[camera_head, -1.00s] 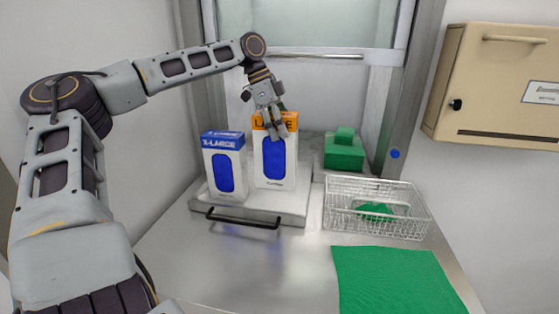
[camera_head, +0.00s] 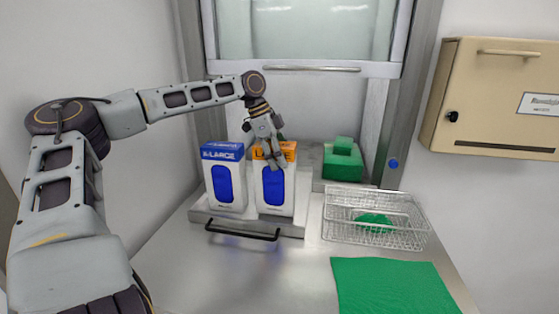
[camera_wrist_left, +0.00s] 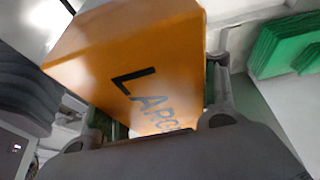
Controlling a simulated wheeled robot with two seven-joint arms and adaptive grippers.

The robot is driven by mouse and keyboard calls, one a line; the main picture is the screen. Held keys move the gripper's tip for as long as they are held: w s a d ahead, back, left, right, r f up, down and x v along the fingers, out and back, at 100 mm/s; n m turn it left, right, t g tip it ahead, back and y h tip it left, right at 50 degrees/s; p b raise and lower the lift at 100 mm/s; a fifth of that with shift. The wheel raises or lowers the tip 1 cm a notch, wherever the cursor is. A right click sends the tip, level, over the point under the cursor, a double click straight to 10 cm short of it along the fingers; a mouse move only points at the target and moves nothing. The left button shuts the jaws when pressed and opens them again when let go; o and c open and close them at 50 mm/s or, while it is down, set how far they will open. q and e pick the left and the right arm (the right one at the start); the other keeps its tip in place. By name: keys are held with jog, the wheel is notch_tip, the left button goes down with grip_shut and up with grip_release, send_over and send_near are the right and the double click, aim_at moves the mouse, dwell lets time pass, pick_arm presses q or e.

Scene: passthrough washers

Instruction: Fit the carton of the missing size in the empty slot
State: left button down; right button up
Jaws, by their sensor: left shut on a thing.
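The orange-topped LARGE carton (camera_head: 275,192) stands upright on the right part of the grey tray (camera_head: 291,230), beside the blue-topped X-LARGE carton (camera_head: 226,190). My left gripper (camera_head: 271,153) is shut on the LARGE carton near its top. In the left wrist view the orange top of the LARGE carton (camera_wrist_left: 135,65) fills the middle, between the fingers. The carton's base sits at the tray's front part; whether it rests fully on the tray floor I cannot tell. My right gripper is not in view.
A black handle (camera_head: 242,231) is on the tray's front. A wire basket (camera_head: 405,235) with a green thing inside stands to the right, and green blocks (camera_head: 342,165) stand behind it. A green cloth (camera_head: 395,285) lies in front. A beige box (camera_head: 492,98) hangs on the right wall.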

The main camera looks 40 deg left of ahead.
pick_arm(q)
jog(key=shift+f, duration=0.6)
jog(key=shift+c, duration=1.9)
grip_release()
jog(key=shift+f, duration=0.1)
jog(key=shift+f, duration=0.2)
jog(key=b+v, duration=0.1)
jog(key=v, duration=1.3)
jog(key=shift+d+b, duration=0.1)
jog(key=shift+b, duration=0.2)
jog(key=shift+f, duration=0.1)
